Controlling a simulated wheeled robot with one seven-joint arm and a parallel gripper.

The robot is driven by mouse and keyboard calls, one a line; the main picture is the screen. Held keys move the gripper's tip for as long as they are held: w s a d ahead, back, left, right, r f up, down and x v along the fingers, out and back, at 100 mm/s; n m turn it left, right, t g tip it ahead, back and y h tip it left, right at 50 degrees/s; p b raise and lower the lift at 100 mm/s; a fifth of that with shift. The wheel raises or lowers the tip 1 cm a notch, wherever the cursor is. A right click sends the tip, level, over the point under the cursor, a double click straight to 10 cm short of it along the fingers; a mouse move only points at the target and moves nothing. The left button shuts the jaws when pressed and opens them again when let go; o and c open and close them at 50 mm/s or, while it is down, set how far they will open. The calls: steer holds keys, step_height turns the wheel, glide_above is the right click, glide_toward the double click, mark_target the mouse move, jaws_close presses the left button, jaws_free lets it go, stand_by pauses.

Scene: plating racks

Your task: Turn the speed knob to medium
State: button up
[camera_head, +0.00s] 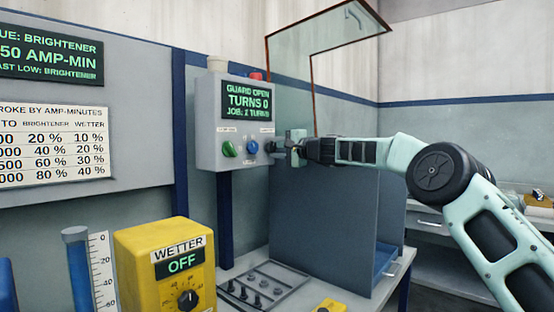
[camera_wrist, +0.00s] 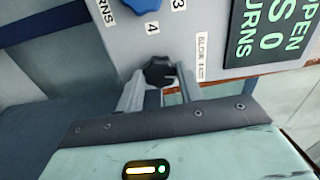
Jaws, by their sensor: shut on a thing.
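The grey control box (camera_head: 207,130) on the left of the bench carries a green knob (camera_head: 229,149) and a blue knob (camera_head: 252,147). My gripper (camera_head: 289,148) is at the box's right edge. In the wrist view, its two fingers (camera_wrist: 158,82) are shut on a black knob (camera_wrist: 158,70), one on each side. A small white label is beside that knob; its lettering is hard to read. The black knob is hidden behind my gripper in the head view, and its pointer setting cannot be told. The blue knob (camera_wrist: 143,5) shows above it in the wrist view.
The box's screen (camera_head: 247,102) reads GUARD OPEN, TURNS 0. The red-framed clear guard (camera_head: 325,35) stands raised behind. A yellow WETTER box (camera_head: 140,260) reading OFF stands in front. Grey panels (camera_head: 320,225) rise below my gripper. A grey tray (camera_head: 262,290) lies on the bench.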

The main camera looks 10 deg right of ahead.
steer(key=shift+a+f+n+b, duration=0.1)
steer(key=shift+f+n+b, duration=0.05)
steer(key=shift+n+b, duration=0.8)
steer(key=shift+n, duration=0.25)
steer(key=o, duration=1)
steer(key=b+v, duration=0.9)
steer(key=v, duration=0.8)
steer(key=shift+s, duration=0.15)
